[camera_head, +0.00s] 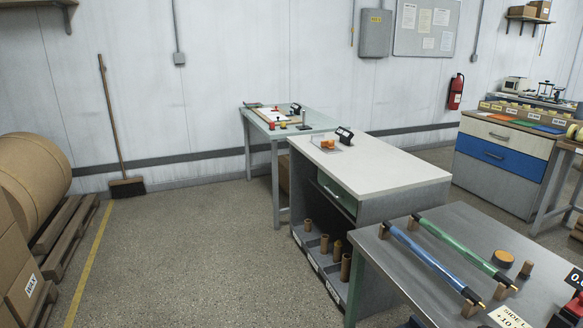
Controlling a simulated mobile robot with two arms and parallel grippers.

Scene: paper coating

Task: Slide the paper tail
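No paper tail can be made out in the head view. A large brown roll (30,180) lies on a wooden pallet at the left edge and is cut off by the frame; no loose end shows on it. Neither of my grippers is in view. On the metal table at the lower right, a blue rod (430,262) and a green rod (464,248) lie side by side on small wooden supports. I cannot tell whether either carries paper.
A white-topped bench (375,165) stands mid-view, with tubes on its lower shelf. The metal table (400,275) is in front of it. A green-topped table (318,121) stands behind. Brown boxes (20,265) stand at left; a broom (113,130) leans on the wall. Floor (190,260) left of centre is clear.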

